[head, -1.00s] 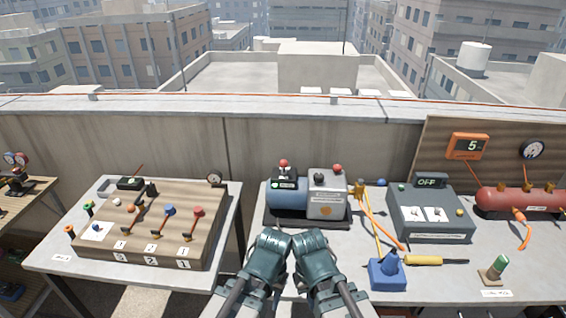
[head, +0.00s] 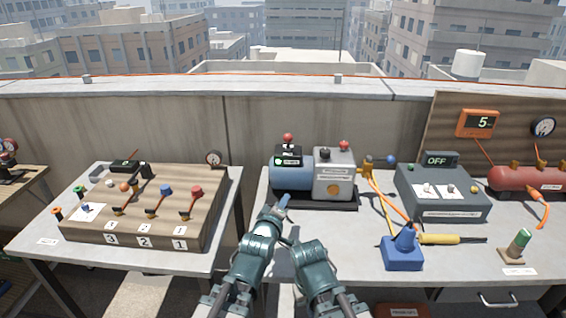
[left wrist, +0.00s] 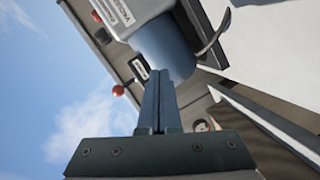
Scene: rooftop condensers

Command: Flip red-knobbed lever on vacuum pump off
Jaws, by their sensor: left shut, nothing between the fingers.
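The vacuum pump (head: 292,173) has a blue cylinder and a grey box on a dark base at the middle of the bench. A red knob (head: 287,138) stands up above a small black block on the blue cylinder. A second red knob (head: 344,145) is on top of the grey box. My left gripper (head: 285,201) is shut and empty, in front of the blue cylinder and below the knobs. In the left wrist view its shut fingers point at the blue cylinder (left wrist: 165,48), with a red knob (left wrist: 118,90) on a stalk to their left. My right gripper (head: 308,249) is lower, its fingertips unclear.
A sloped panel with levers (head: 150,205) stands on the left table. Right of the pump are yellow and orange hoses, a grey box reading OFF (head: 441,200), a blue block (head: 402,254) and a yellow-handled tool (head: 438,239). Bare bench lies before the pump.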

